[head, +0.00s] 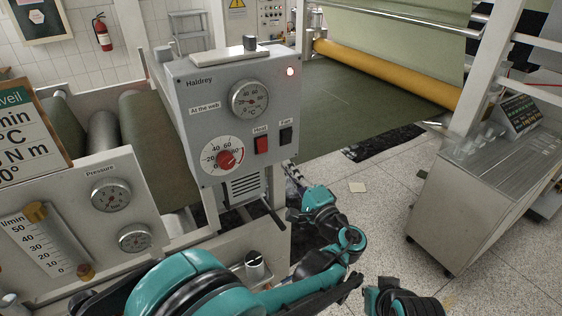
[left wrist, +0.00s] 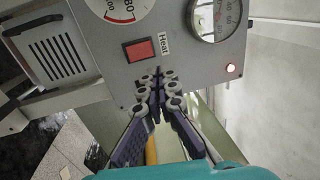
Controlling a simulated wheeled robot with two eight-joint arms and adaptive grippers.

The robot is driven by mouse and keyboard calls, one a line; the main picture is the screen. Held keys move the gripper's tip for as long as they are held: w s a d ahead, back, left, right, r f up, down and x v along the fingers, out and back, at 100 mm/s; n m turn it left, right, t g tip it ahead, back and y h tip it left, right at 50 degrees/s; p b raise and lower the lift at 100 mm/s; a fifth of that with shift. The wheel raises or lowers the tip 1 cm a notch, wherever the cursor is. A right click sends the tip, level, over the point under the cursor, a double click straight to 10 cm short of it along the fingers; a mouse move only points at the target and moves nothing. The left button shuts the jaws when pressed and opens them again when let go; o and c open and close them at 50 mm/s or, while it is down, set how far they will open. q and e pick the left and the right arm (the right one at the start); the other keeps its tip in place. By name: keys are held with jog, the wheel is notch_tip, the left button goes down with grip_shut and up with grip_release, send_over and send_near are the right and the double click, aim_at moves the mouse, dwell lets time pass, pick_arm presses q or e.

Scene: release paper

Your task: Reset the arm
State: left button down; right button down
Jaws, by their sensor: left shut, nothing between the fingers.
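My left arm reaches in from the lower left of the head view and bends up to the right side of a grey control box (head: 205,85) marked Haldrey. My left gripper (left wrist: 157,80) shows clearly in the left wrist view, its dark fingers shut together and empty. Its tips overlap the box face just below the red Heat switch (left wrist: 138,50); I cannot tell whether they touch. In the head view the red Heat switch (head: 261,145) sits beside a black Fan switch (head: 286,136). Part of my right arm shows at the bottom; its gripper is out of view.
A red-pointered dial (head: 222,155) and a round gauge (head: 249,99) are on the box, with a lit lamp (head: 290,71). A white panel with pressure gauges (head: 110,195) stands at left. A metal cabinet (head: 480,190) stands at right. Open speckled floor lies between.

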pick_arm(q)
jog(key=shift+s+d+f, duration=0.1)
jog(key=shift+s+d, duration=0.1)
jog(key=shift+s, duration=0.1)
jog(key=shift+s, duration=0.1)
